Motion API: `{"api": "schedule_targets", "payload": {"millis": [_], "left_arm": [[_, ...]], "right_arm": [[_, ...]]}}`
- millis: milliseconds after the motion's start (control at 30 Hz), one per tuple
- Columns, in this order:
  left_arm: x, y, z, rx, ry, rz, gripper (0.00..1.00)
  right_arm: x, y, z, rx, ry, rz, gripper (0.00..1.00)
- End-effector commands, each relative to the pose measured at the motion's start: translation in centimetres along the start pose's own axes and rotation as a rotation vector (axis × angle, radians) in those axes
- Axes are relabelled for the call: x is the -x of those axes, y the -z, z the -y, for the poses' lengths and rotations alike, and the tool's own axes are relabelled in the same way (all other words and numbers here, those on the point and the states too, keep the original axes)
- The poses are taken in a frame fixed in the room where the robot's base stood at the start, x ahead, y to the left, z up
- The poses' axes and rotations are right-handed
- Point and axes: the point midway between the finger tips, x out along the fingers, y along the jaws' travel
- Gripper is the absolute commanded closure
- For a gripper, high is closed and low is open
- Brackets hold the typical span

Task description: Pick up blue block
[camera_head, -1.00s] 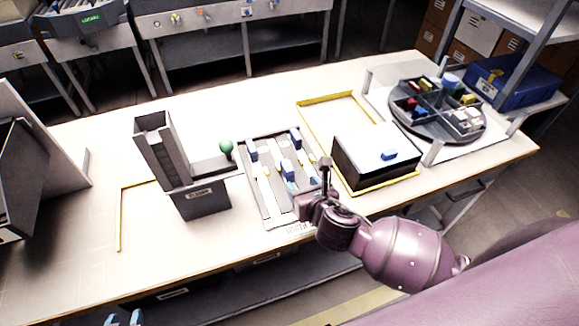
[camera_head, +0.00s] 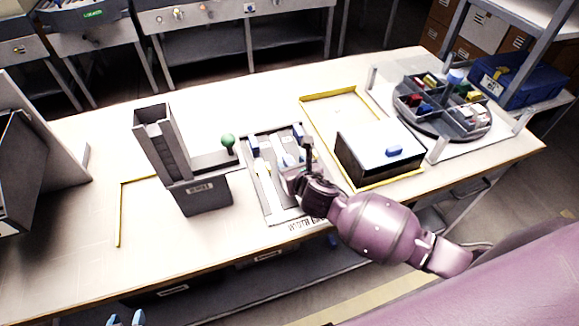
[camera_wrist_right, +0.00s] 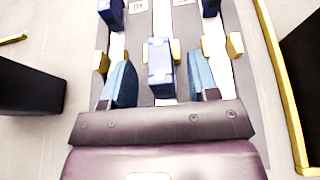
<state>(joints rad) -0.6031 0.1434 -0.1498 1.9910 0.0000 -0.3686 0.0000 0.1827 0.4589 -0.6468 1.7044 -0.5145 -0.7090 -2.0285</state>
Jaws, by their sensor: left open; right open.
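Several blue blocks lie in a grey tray (camera_head: 268,203) in the middle of the table. In the right wrist view one blue block (camera_wrist_right: 160,62) is between the two teal fingers of my right gripper (camera_wrist_right: 162,80), with gaps on both sides. Two more blue blocks (camera_wrist_right: 111,12) (camera_wrist_right: 210,7) show at the top edge. In the head view my right gripper (camera_head: 300,176) is over the tray and hides part of it.
A round divided carousel (camera_head: 440,128) is at the back right. A grey tower fixture (camera_head: 165,145) and a green knob (camera_head: 228,141) stand to the left. The front left table is clear.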

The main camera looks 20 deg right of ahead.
Motion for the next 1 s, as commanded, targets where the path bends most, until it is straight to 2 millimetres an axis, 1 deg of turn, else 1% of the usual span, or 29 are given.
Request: {"api": "schedule_targets", "payload": {"millis": [33,133,367,400,733,1000], "left_arm": [[-0.13,-0.16,-0.03,0.0,0.0,0.0,0.57],[-0.23,-0.16,-0.05,0.0,-0.001,-0.001,0.57],[-0.28,-0.03,-0.06,-0.001,-0.001,-0.003,0.57],[-0.28,-0.03,-0.06,-0.001,-0.001,-0.003,0.57],[-0.27,-0.06,-0.07,0.0,-0.001,-0.002,0.57],[-0.14,-0.18,-0.07,0.001,-0.001,0.001,0.57]], "right_arm": [[-0.64,0.07,-0.04,-0.001,0.001,0.0,0.45],[-1.26,0.07,0.02,-0.001,0.001,-0.001,0.45],[-1.38,-0.01,0.02,0.0,0.0,0.0,0.45],[-1.37,-0.01,0.02,0.0,0.0,0.0,0.47],[-1.35,0.01,0.01,0.0,0.0,0.0,0.97],[-1.29,-0.18,0.02,0.0,0.0,0.001,0.98]]}}
